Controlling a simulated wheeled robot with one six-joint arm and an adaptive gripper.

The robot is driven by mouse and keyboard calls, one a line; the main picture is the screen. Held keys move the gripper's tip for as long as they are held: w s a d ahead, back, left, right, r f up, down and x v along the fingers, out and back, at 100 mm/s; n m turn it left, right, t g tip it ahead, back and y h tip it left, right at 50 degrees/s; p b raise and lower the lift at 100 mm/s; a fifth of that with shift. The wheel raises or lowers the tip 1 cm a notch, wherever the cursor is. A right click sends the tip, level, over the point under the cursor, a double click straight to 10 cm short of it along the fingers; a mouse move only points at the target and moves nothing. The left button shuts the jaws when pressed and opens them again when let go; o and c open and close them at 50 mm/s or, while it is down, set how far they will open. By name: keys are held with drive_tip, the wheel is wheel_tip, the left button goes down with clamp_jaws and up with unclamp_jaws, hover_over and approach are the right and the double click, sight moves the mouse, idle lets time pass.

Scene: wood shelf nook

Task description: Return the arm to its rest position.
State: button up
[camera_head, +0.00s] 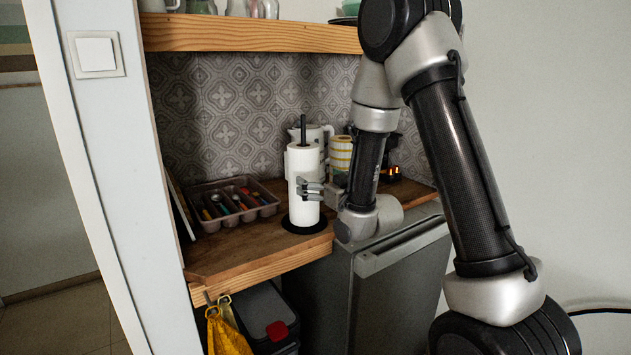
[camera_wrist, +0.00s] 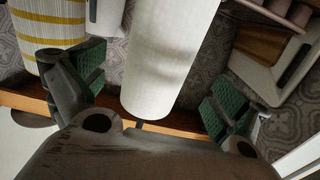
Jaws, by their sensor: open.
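My arm reaches over the wooden counter from the right in the head view. My gripper (camera_head: 308,188) is open, close to a white paper towel roll (camera_head: 303,163) that stands upright on a black holder base (camera_head: 304,224). In the wrist view, the paper towel roll (camera_wrist: 168,55) shows between the two green-padded fingers of my gripper (camera_wrist: 155,84). Gaps show on both sides of the roll there. I cannot tell whether the palm touches it.
A cutlery tray (camera_head: 212,220) stands left on the wooden counter (camera_head: 240,250). A white pitcher (camera_head: 323,133) and a yellow-striped container (camera_head: 341,150) stand behind the roll. A shelf (camera_head: 250,36) runs above. Yellow cloth (camera_head: 226,338) hangs below the counter edge.

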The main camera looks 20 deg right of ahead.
drive_tip(key=shift+f, duration=0.1)
drive_tip(key=s+f+g+h, duration=0.1)
drive_tip(key=f+g, duration=0.1)
drive_tip(key=f, duration=0.2)
drive_tip(key=s+d+f+g+h, duration=0.1)
drive_tip(key=s+f+g, duration=0.1)
drive_tip(key=f, duration=0.2)
drive_tip(key=s+d+f+g, duration=0.1)
drive_tip(key=f+g, duration=0.1)
drive_tip(key=f, duration=0.3)
drive_tip(key=shift+s+d+g+h, duration=0.15)
drive_tip(key=shift+g+h, duration=0.25)
drive_tip(key=s+d+r+m+g+h, duration=0.1)
drive_tip(key=s+d+g, duration=0.25)
drive_tip(key=s, duration=0.45)
drive_tip(key=s+d+r+m+g+h, duration=0.1)
drive_tip(key=s+d+r+g+h, duration=0.2)
drive_tip(key=s, duration=0.4)
drive_tip(key=s+d+r, duration=0.2)
drive_tip(key=s+r, duration=0.6)
drive_tip(key=s+d+r+m+y, duration=0.1)
drive_tip(key=s+r, duration=0.7)
drive_tip(key=s, duration=0.1)
drive_tip(key=shift+s+d+r+m, duration=0.25)
drive_tip(key=shift+d+r+m, duration=0.05)
drive_tip(key=shift+d, duration=0.05)
